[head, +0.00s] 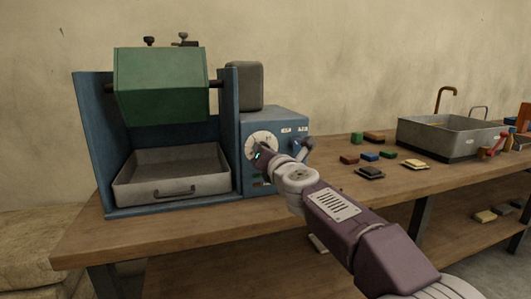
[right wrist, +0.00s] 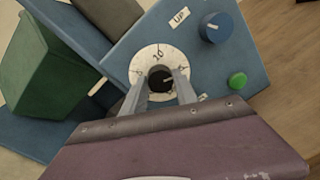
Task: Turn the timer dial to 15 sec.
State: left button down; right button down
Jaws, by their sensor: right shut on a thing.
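The timer dial is a round white face (head: 263,139) on the front of the blue control box (head: 274,122) in the head view. In the right wrist view, the dial face (right wrist: 146,60) shows a "10" near its top; the other numbers are partly hidden. A black knob (right wrist: 161,79) with a pale pointer mark sits at its centre. The mark seems to point toward the right of the picture, but I cannot read its exact setting. My right gripper (right wrist: 161,82) is shut on the knob, one finger on each side. It also covers part of the dial in the head view (head: 260,154). My left gripper is not in view.
A blue knob (right wrist: 215,27) and a green button (right wrist: 238,81) sit close beside the dial. The green drum (head: 160,86) hangs over a metal tray (head: 172,184) left of the box. Small coloured blocks (head: 370,156) and a sink (head: 450,138) are to the right.

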jog(key=shift+f+m, duration=0.1)
jog(key=shift+m, duration=0.5)
jog(key=c, duration=0.9)
grip_release()
jog(key=shift+c, duration=0.2)
jog(key=b+v, duration=0.1)
jog(key=v, duration=0.8)
jog(key=shift+b, duration=0.3)
